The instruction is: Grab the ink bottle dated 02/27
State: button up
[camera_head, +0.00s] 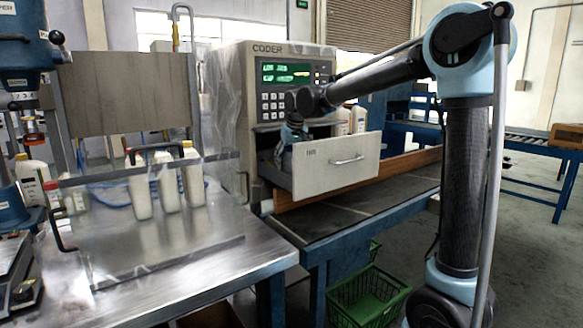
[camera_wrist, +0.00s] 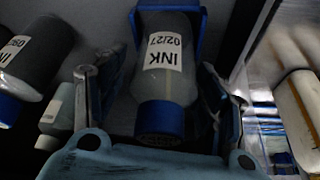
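The ink bottle dated 02/27 (camera_wrist: 163,62) is a grey bottle with a blue cap and a white label that reads upside down in the wrist view. It lies between the two fingers of my gripper (camera_wrist: 150,82), with its cap toward the palm. The fingers are apart, with a visible gap at least on the left side, so my gripper looks open around the bottle. In the head view my gripper (camera_head: 292,135) reaches down into the open drawer (camera_head: 335,166) of the coder machine (camera_head: 285,85). The drawer front hides the bottles there.
Another ink bottle (camera_wrist: 35,52) with a partly cut-off date is to the left in the wrist view. A smaller pale bottle (camera_wrist: 58,115) lies beside the left finger. White bottles (camera_head: 167,185) stand behind a clear panel on the metal table (camera_head: 190,275). A green basket (camera_head: 365,300) is below.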

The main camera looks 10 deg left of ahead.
jog(key=c, duration=0.8)
jog(key=shift+r, duration=0.1)
